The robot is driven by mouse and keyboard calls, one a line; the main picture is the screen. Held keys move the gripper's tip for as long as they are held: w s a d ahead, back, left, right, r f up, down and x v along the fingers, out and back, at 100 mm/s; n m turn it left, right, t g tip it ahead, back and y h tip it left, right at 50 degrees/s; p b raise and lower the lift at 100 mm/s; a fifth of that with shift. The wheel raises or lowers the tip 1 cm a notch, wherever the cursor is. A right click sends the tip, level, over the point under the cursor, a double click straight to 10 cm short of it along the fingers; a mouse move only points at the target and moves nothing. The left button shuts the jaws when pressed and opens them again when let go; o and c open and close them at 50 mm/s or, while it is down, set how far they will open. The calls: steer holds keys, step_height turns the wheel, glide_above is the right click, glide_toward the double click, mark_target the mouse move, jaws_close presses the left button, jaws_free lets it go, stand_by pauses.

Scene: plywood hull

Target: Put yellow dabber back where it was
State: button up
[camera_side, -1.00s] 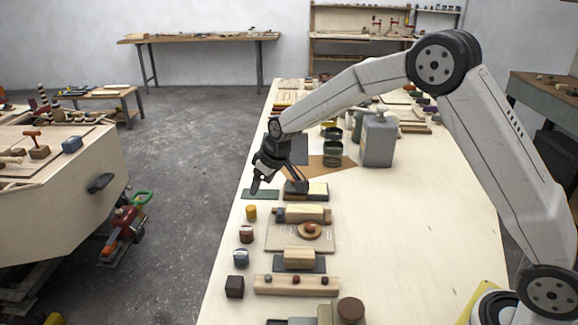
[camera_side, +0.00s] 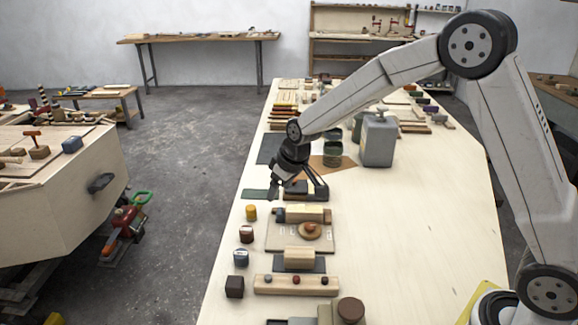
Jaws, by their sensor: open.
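A small yellow cylinder (camera_side: 251,213), which looks like the yellow dabber, stands upright near the left edge of the table. It is at the far end of a row of small blocks. My gripper (camera_side: 298,193) is open, beyond the yellow piece and to its right. I see nothing between the fingers. Whether the fingers touch the pad is too small to tell.
A dark red block (camera_side: 246,234), a blue-grey block (camera_side: 241,258) and a dark brown block (camera_side: 234,287) line the left edge. A board with a round wooden piece (camera_side: 310,231) lies to their right. A grey can (camera_side: 379,139) stands behind. The table's right side is clear.

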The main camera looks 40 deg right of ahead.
steer(key=s+d+m, duration=0.1)
steer(key=s, duration=1.1)
steer(key=s+d+f+m+g, duration=0.1)
steer(key=s+d, duration=0.1)
steer(key=s, duration=1)
steer(key=shift+f+h, duration=0.25)
steer(key=shift+h, duration=0.15)
steer(key=shift+d, duration=0.1)
